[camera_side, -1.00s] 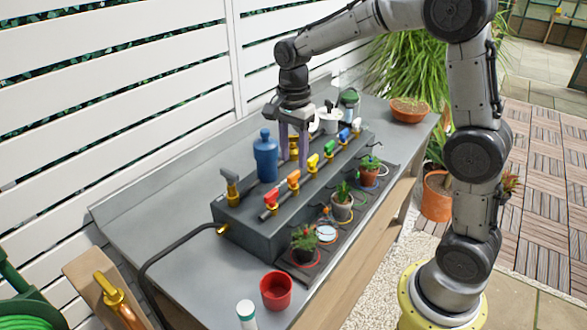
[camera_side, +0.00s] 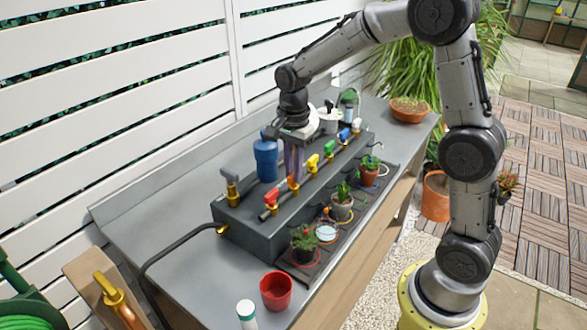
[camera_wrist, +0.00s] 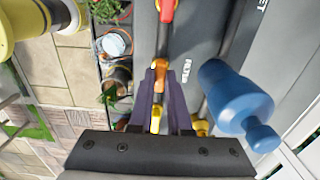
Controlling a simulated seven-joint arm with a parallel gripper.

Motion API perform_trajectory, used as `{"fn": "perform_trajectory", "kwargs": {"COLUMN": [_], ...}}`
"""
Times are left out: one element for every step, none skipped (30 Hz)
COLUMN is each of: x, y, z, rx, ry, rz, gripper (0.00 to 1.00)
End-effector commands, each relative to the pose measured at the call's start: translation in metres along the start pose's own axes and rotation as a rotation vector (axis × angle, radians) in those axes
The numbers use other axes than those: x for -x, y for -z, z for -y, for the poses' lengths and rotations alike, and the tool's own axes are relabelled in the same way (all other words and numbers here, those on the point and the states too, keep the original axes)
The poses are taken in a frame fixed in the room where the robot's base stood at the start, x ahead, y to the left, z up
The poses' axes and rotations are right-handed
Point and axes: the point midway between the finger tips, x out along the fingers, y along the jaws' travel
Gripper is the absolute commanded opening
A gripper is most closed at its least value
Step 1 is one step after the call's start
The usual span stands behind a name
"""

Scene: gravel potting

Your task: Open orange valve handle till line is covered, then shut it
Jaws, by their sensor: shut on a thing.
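The orange valve handle (camera_side: 293,183) sits on the dark manifold box (camera_side: 250,232), between the red handle (camera_side: 271,197) and the yellow handle (camera_side: 312,161). My gripper (camera_side: 293,175) is lowered at it, with its purple fingers just behind the handle in the side view. In the wrist view the orange handle (camera_wrist: 160,70) lies between the fingertips of my gripper (camera_wrist: 158,82), which are shut on it. A small pot with a pale top (camera_side: 326,233) stands in front of the box. It also shows in the wrist view (camera_wrist: 116,44). No fill line can be made out.
A blue bottle (camera_side: 266,160) stands close behind my gripper. Green (camera_side: 329,148), blue (camera_side: 344,135) and white (camera_side: 357,125) handles continue along the box. Potted plants (camera_side: 304,242) stand in front. A red pot (camera_side: 276,290) is at the bench front.

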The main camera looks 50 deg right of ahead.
Motion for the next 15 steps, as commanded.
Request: {"fn": "perform_trajectory", "kwargs": {"x": [0.0002, 0.0002, 0.0003, 0.0003, 0.0003, 0.0003, 0.0004, 0.0004, 0.0004, 0.0004, 0.0005, 0.0005, 0.0005, 0.0004, 0.0004], "y": [0.0000, 0.0000, 0.0000, 0.0000, 0.0000, 0.0000, 0.0000, 0.0000, 0.0000, 0.0000, 0.0000, 0.0000, 0.0000, 0.0000, 0.0000], "z": [0.0000, 0.0000, 0.0001, 0.0000, 0.0000, 0.0001, 0.0001, 0.0000, 0.0001, 0.0001, 0.0001, 0.0000, 0.0000, 0.0000, -0.0001], "rx": [0.000, 0.000, 0.000, 0.000, 0.000, 0.000, 0.001, 0.002, 0.005, 0.009, 0.014, 0.021, 0.029, 0.039, 0.054], "ry": [0.000, 0.000, 0.000, 0.000, 0.000, 0.000, 0.000, 0.000, 0.000, 0.000, 0.001, 0.001, 0.000, 0.000, 0.000], "rz": [0.000, 0.000, 0.000, 0.000, 0.000, 0.000, 0.000, 0.000, 0.000, 0.000, 0.000, 0.000, 0.000, 0.000, 0.000], "gripper": [0.00, 0.00, 0.00, 0.00, 0.00, 0.00, 0.00, 0.00, 0.00, 0.00, 0.00, 0.00, 0.00, 0.00, 0.00]}}
